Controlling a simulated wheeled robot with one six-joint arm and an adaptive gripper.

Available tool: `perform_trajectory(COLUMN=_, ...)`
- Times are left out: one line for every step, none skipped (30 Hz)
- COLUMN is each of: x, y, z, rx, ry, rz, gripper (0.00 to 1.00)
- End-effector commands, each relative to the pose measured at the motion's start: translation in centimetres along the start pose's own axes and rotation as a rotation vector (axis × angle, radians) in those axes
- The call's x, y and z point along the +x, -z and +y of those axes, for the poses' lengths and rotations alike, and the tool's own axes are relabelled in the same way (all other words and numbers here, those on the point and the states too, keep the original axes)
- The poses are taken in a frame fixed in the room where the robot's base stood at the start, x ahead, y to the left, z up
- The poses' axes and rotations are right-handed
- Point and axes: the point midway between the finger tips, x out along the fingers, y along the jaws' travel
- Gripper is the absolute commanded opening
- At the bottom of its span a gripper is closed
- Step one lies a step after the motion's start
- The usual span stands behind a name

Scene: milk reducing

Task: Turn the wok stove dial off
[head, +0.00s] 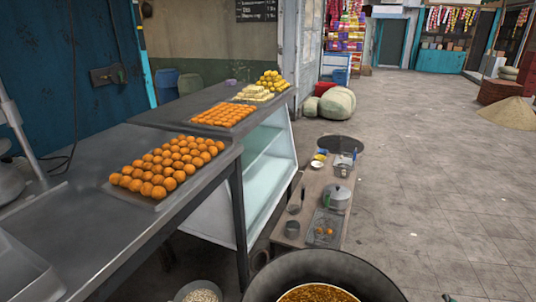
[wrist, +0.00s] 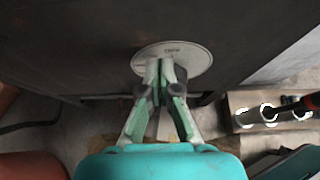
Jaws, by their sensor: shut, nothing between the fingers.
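In the wrist view my gripper (wrist: 160,72) is shut and empty. Its fingertips overlap a round pale dial plate (wrist: 195,56) on a dark stove panel (wrist: 80,40). The plate has small lettering near its top that is too blurred to read. The fingers hide the plate's middle, so the dial's knob and its setting cannot be made out. I cannot tell whether the fingertips touch it. In the head view a large dark wok (head: 372,276) with orange-brown food in it shows at the bottom edge. My gripper and the dial are not visible in the head view.
A low wooden bench (head: 313,182) with a lidded pot (head: 336,196) stands beyond the wok. A metal counter (head: 75,175) with trays of orange sweets is on the left. Open paved floor (head: 440,190) lies right. In the wrist view, a tray with round items (wrist: 268,110) is lower right.

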Motion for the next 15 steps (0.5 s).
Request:
perform_trajectory(x=0.03, y=0.02, z=0.00, rx=0.000, ry=0.000, rz=0.000, gripper=0.00)
perform_trajectory(x=0.05, y=0.04, z=-0.01, rx=0.000, ry=0.000, rz=0.000, gripper=0.00)
perform_trajectory(x=0.07, y=0.07, z=-0.02, rx=0.000, ry=0.000, rz=0.000, gripper=0.00)
perform_trajectory(x=0.09, y=0.10, z=-0.03, rx=0.000, ry=0.000, rz=0.000, gripper=0.00)
perform_trajectory(x=0.11, y=0.11, z=-0.04, rx=0.001, ry=0.000, rz=-0.001, gripper=0.00)
perform_trajectory(x=0.12, y=0.15, z=-0.07, rx=0.001, ry=0.001, rz=-0.001, gripper=0.00)
perform_trajectory(x=0.14, y=0.19, z=-0.09, rx=0.000, ry=0.001, rz=0.000, gripper=0.00)
perform_trajectory(x=0.15, y=0.23, z=-0.13, rx=0.000, ry=0.001, rz=0.000, gripper=0.00)
perform_trajectory(x=0.16, y=0.28, z=-0.17, rx=0.000, ry=0.002, rz=0.000, gripper=0.00)
perform_trajectory(x=0.17, y=0.31, z=-0.19, rx=-0.001, ry=0.002, rz=0.000, gripper=0.00)
perform_trajectory(x=0.18, y=0.33, z=-0.20, rx=-0.001, ry=0.002, rz=0.000, gripper=0.00)
perform_trajectory(x=0.18, y=0.33, z=-0.21, rx=0.000, ry=0.001, rz=0.000, gripper=0.00)
perform_trajectory(x=0.17, y=0.34, z=-0.21, rx=0.000, ry=0.001, rz=0.000, gripper=0.00)
perform_trajectory(x=0.17, y=0.34, z=-0.22, rx=0.000, ry=0.001, rz=0.000, gripper=0.00)
perform_trajectory(x=0.16, y=0.34, z=-0.24, rx=0.000, ry=0.002, rz=0.001, gripper=0.00)
